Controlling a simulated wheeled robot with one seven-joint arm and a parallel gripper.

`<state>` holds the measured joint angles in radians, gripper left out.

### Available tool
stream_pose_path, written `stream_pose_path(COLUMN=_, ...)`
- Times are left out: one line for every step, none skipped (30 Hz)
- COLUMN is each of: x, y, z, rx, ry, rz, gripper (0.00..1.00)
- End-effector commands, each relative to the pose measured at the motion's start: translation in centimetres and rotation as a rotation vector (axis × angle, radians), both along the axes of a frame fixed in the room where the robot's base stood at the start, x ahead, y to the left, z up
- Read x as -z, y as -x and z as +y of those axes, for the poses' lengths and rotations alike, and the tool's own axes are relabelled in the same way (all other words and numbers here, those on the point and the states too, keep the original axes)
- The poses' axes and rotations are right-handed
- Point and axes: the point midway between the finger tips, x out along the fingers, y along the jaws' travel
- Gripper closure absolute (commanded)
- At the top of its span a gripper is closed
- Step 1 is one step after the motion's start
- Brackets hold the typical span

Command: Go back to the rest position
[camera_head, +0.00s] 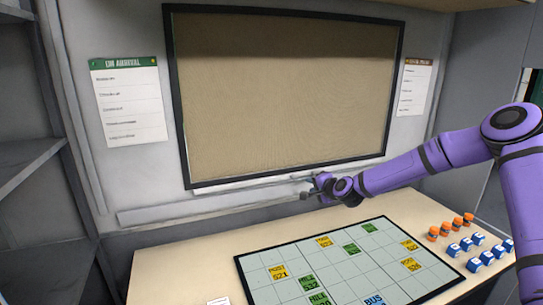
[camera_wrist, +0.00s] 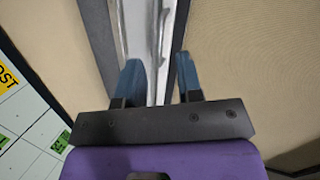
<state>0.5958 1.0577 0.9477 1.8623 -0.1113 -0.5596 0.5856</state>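My gripper (camera_head: 309,187) is at the end of my purple arm, in front of the lower frame of the tan board in the head view. In the wrist view its two blue fingers (camera_wrist: 161,80) stand apart. I see nothing held between them. A pale grey ledge or rail (camera_wrist: 147,40) shows beyond the gap; I cannot tell whether the fingers touch it. The arm reaches in from the right, above the table.
The table (camera_head: 190,270) bears a gridded mat (camera_head: 315,262) with yellow, green and blue labels. Orange pieces (camera_head: 445,229) and blue blocks (camera_head: 473,265) stand at its right. The tan board (camera_head: 280,90) hangs behind, between two posted lists. Grey shelves (camera_head: 30,150) stand at left.

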Motion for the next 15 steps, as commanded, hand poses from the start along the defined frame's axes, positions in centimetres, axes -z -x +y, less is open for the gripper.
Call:
stream_pose_path(x=-0.9, y=0.9, z=0.7, rx=-0.041, ry=0.059, rz=0.003, gripper=0.67)
stream_pose_path(x=-1.2, y=1.4, z=0.9, rx=-0.064, ry=0.091, rz=0.009, gripper=0.67)
stream_pose_path(x=-1.6, y=2.0, z=1.2, rx=-0.092, ry=0.135, rz=0.015, gripper=0.67)
stream_pose_path(x=-1.9, y=2.6, z=1.5, rx=-0.113, ry=0.167, rz=0.021, gripper=0.67)
stream_pose_path(x=-2.3, y=3.1, z=1.6, rx=-0.134, ry=0.199, rz=0.025, gripper=0.67)
stream_pose_path(x=-2.7, y=3.8, z=1.8, rx=-0.158, ry=0.242, rz=0.033, gripper=0.67)
stream_pose_path(x=-3.1, y=4.3, z=1.9, rx=-0.178, ry=0.274, rz=0.039, gripper=0.67)
stream_pose_path(x=-3.4, y=4.9, z=2.0, rx=-0.195, ry=0.305, rz=0.044, gripper=0.67)
stream_pose_path(x=-3.9, y=5.6, z=2.0, rx=-0.217, ry=0.346, rz=0.051, gripper=0.67)
stream_pose_path(x=-4.2, y=6.1, z=2.0, rx=-0.233, ry=0.377, rz=0.058, gripper=0.67)
stream_pose_path(x=-4.6, y=6.7, z=2.0, rx=-0.248, ry=0.407, rz=0.064, gripper=0.67)
stream_pose_path(x=-5.1, y=7.4, z=1.9, rx=-0.267, ry=0.447, rz=0.072, gripper=0.67)
stream_pose_path(x=-5.5, y=8.0, z=1.9, rx=-0.281, ry=0.477, rz=0.079, gripper=0.67)
stream_pose_path(x=-5.9, y=8.6, z=1.8, rx=-0.294, ry=0.507, rz=0.085, gripper=0.67)
stream_pose_path(x=-6.5, y=9.3, z=1.7, rx=-0.310, ry=0.543, rz=0.094, gripper=0.67)
